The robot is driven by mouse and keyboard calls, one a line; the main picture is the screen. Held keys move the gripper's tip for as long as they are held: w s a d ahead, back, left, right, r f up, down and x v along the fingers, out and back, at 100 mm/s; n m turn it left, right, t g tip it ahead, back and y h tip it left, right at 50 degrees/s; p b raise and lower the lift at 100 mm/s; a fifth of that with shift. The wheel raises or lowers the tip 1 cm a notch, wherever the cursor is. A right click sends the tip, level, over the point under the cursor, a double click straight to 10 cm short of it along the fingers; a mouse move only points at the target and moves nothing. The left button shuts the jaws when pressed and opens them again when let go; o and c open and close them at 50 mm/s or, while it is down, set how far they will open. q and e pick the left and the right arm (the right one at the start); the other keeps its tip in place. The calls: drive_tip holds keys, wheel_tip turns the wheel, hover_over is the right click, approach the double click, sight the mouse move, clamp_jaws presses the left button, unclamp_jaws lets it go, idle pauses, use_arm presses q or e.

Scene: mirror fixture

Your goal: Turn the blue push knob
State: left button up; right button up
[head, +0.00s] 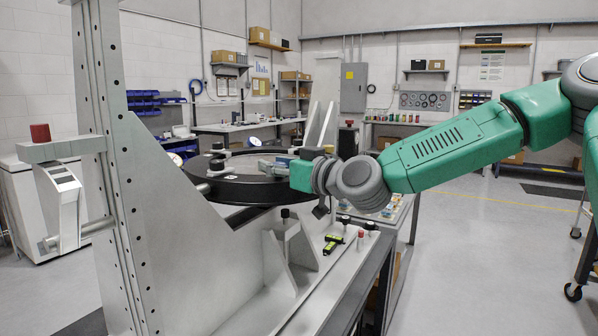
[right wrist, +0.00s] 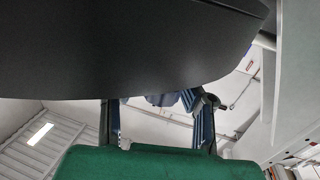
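My right arm comes in from the right in the head view. Its gripper (head: 272,167) is at the near right rim of the round black mirror fixture (head: 236,190). In the right wrist view the two fingers of the gripper (right wrist: 158,125) stand apart, with blue-grey pads. A dark blue shape (right wrist: 163,99) shows between and beyond them, under the large dark disc (right wrist: 130,45); I cannot tell whether it is the blue push knob. No blue knob is clear in the head view, where the gripper and wrist hide part of the rim. My left gripper is not in view.
A tall grey metal frame (head: 120,200) stands at the left, with a red knob (head: 40,132) on its side arm. Black clamp knobs (head: 217,164) sit on the disc. A yellow-and-black tool (head: 332,243) lies on the bench below. The floor at right is mostly open.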

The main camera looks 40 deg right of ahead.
sight(287, 180)
drive_tip(key=s, duration=0.3)
drive_tip(key=shift+s+d+r, duration=0.15)
drive_tip(key=shift+s+d, duration=0.05)
drive_tip(key=shift+d, duration=0.05)
drive_tip(key=s+d, duration=0.1)
drive_tip(key=s, duration=0.6)
drive_tip(key=shift+d+f, duration=0.2)
drive_tip(key=shift+d, duration=0.2)
